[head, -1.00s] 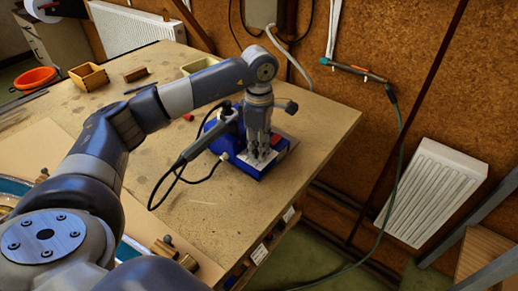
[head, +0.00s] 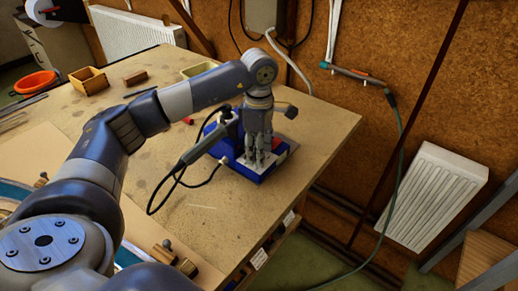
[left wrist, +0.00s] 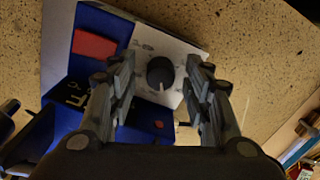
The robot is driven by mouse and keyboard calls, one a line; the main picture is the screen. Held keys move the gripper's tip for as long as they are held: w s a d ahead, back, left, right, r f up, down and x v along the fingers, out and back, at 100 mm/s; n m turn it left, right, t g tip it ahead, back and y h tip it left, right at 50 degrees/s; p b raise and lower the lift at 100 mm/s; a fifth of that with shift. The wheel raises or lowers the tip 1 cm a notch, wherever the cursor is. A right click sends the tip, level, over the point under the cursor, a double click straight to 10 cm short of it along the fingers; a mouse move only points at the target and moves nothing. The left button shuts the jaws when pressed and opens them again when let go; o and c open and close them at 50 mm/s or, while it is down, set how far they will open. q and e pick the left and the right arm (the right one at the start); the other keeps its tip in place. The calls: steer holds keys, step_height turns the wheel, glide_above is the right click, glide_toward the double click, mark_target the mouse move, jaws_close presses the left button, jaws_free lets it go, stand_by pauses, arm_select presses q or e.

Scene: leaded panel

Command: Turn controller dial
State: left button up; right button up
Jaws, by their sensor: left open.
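The controller (head: 246,173) is a blue box with a pale top panel, standing on the workbench; it also shows in the left wrist view (left wrist: 70,130). Its dial (left wrist: 160,72) is a dark round knob with a light pointer mark, set in the pale panel (left wrist: 190,48). My left gripper (head: 259,160) points down over the panel. In the left wrist view my left gripper (left wrist: 160,85) is open, one finger on each side of the dial, with gaps visible. Whether the fingertips reach the dial's height is hard to tell. In the head view the gripper hides the dial.
A soldering iron (head: 203,145) with a black cable rests at the controller's left side. The workbench (head: 310,135) is clear to the right. An orange bowl (head: 36,82) and a wooden box (head: 89,80) stand at the far left.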

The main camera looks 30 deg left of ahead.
arm_select(q)
step_height(320, 180, up, 12)
stand_by(0.6)
stand_by(0.4)
